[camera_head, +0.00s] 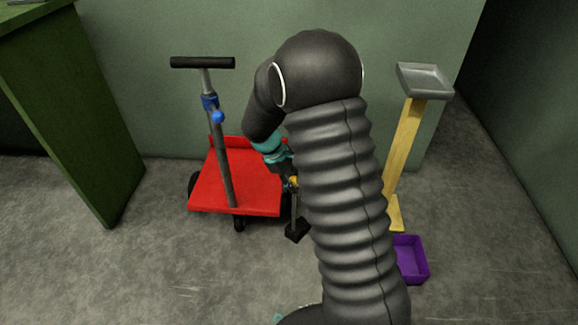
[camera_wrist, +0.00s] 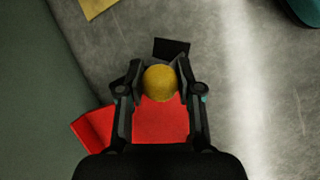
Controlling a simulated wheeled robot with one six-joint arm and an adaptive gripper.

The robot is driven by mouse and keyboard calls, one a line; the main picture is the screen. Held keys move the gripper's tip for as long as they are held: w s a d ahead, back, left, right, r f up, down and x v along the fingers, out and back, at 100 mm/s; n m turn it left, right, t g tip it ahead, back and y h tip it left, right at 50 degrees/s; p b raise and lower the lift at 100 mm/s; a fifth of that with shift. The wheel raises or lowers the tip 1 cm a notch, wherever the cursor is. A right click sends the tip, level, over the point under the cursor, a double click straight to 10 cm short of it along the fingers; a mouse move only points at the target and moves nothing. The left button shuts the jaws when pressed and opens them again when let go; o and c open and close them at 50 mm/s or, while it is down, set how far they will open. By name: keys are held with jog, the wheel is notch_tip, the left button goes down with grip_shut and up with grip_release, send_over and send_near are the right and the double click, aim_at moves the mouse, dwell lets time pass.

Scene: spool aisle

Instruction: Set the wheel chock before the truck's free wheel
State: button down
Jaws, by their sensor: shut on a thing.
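The red hand truck (camera_head: 260,190) stands by the wall, with a grey post and a black crossbar handle. Dark wheels show at its left edge (camera_head: 193,184) and front (camera_head: 239,223); the right side is partly behind my arm. My gripper (camera_head: 291,178) is shut on the yellow knob of the wheel chock. The chock's black block (camera_head: 297,230) hangs upright below on a thin stem, just right of the truck's front right corner. In the wrist view the yellow knob (camera_wrist: 160,82) sits between my fingers, the block (camera_wrist: 171,48) beyond. I cannot tell whether it touches the floor.
A purple bin (camera_head: 413,262) stands on the floor at the right, partly behind my arm. A yellow stand with a grey tray (camera_head: 424,80) is behind it. A green cabinet (camera_head: 75,110) is at the left. The front left floor is clear.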

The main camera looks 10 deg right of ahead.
aim_at(290, 179)
jog(key=r+n, duration=0.1)
jog(key=r+n+t+p, duration=0.1)
jog(key=n, duration=0.1)
jog(key=shift+a+t+p, duration=0.3)
jog(key=shift+a, duration=0.1)
jog(key=n, duration=0.1)
jog(key=a+n+t+p, duration=0.1)
jog(key=n, duration=0.1)
jog(key=shift+r+n, duration=0.3)
jog(key=shift+r, duration=0.05)
jog(key=shift+f+t, duration=0.15)
jog(key=shift+t, duration=0.15)
jog(key=shift+f+b, duration=4.8)
jog(key=shift+f, duration=1.05)
jog(key=w+d+p, duration=0.2)
jog(key=w+p, duration=0.1)
jog(key=w, duration=0.4)
jog(key=shift+w+d+r, duration=0.2)
jog(key=shift+w+r, duration=0.05)
